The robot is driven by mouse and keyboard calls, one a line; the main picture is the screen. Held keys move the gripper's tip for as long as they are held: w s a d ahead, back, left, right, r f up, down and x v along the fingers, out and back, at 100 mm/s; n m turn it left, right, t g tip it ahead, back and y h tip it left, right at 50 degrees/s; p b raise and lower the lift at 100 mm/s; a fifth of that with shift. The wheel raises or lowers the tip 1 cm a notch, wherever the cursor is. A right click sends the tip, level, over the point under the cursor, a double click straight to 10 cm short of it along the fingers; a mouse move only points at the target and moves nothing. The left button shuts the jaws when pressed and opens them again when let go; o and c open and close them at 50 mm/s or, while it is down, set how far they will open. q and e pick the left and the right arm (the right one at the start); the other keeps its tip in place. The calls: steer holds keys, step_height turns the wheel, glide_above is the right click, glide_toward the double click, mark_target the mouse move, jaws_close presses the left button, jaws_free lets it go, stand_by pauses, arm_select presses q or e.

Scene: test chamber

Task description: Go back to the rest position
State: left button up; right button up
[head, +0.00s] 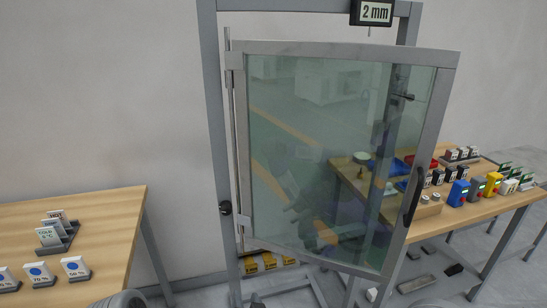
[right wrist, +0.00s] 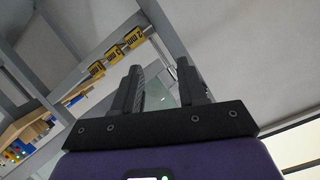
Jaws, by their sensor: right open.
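My right gripper (right wrist: 160,72) shows in the right wrist view. Its two dark fingers are apart, with nothing held between them. In the head view I cannot make it out clearly; a small dark piece at the bottom edge, left of centre, may be part of it. My left gripper is not in view. A glass door (head: 330,150) in a grey frame stands ajar in the middle of the head view, with a dark handle (head: 413,195) on its right side.
A wooden table (head: 100,215) with label blocks stands left. Another table (head: 480,208) with coloured devices stands right.

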steer(key=s+d+f+g, duration=0.1)
steer(key=d+f+g, duration=0.15)
steer(key=f, duration=0.45)
steer(key=s+d+f+g+h, duration=0.1)
steer(key=d+f+g, duration=0.1)
steer(key=d+f, duration=0.35)
steer(key=s+d+f+g, duration=0.2)
steer(key=f, duration=0.7)
steer(key=s+d+f+g, duration=0.3)
steer(key=s+f, duration=0.3)
steer(key=s, duration=0.1)
steer(key=s+d+f+m+g, duration=0.1)
steer(key=s+d+f+g, duration=0.2)
steer(key=s+f, duration=0.2)
steer(key=shift+s+d+f+g+y, duration=0.2)
steer(key=shift+s+f+g+y, duration=0.2)
steer(key=shift+s, duration=0.8)
